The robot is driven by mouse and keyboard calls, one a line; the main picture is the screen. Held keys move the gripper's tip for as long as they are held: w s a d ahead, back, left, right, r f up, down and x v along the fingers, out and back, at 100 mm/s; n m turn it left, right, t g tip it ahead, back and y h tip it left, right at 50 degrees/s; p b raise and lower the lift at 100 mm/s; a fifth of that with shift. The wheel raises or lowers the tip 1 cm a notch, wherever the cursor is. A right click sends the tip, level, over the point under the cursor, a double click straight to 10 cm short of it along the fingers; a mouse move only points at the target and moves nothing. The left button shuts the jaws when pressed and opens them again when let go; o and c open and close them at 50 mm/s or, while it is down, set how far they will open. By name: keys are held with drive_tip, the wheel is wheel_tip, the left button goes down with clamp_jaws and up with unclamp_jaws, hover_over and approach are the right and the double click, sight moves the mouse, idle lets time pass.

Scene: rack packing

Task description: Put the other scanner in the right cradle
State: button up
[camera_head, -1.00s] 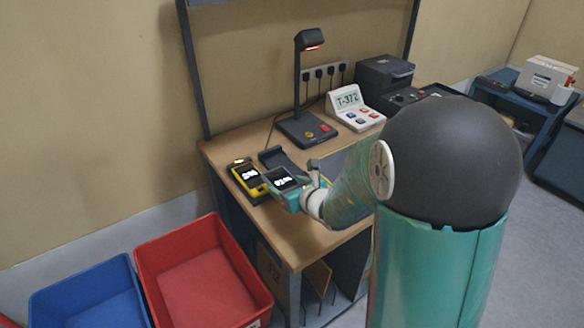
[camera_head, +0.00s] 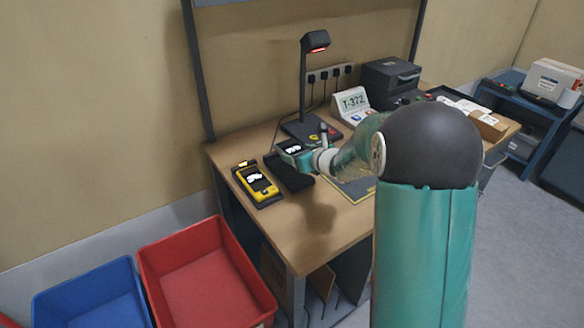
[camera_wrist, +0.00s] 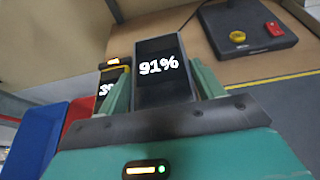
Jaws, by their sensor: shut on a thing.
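My gripper (camera_wrist: 162,92) is shut on a dark scanner (camera_wrist: 162,68) whose screen reads 91%; its teal fingers press on both sides. In the head view, my gripper (camera_head: 300,152) holds this scanner above the bench, at the far end of the right cradle (camera_head: 291,176). That cradle is dark and its visible part is empty. The other scanner (camera_head: 257,181), yellow and black with a lit screen, sits in the left cradle (camera_head: 243,165). It also shows partly in the wrist view (camera_wrist: 108,84), left of the held scanner, below an orange light.
A lamp-like stand (camera_head: 303,85) with a dark base rises behind my gripper. A T-372 display (camera_head: 352,101) stands to its right. A yellow-edged dark mat (camera_head: 357,187) lies right of the cradles. Red (camera_head: 205,268) and blue (camera_head: 92,290) bins are below left. The front bench is clear.

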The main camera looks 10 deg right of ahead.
hover_over(292, 174)
wheel_tip(292, 174, down, 5)
drive_tip(key=shift+r, duration=0.15)
wheel_tip(292, 174, down, 3)
drive_tip(key=shift+w, duration=0.1)
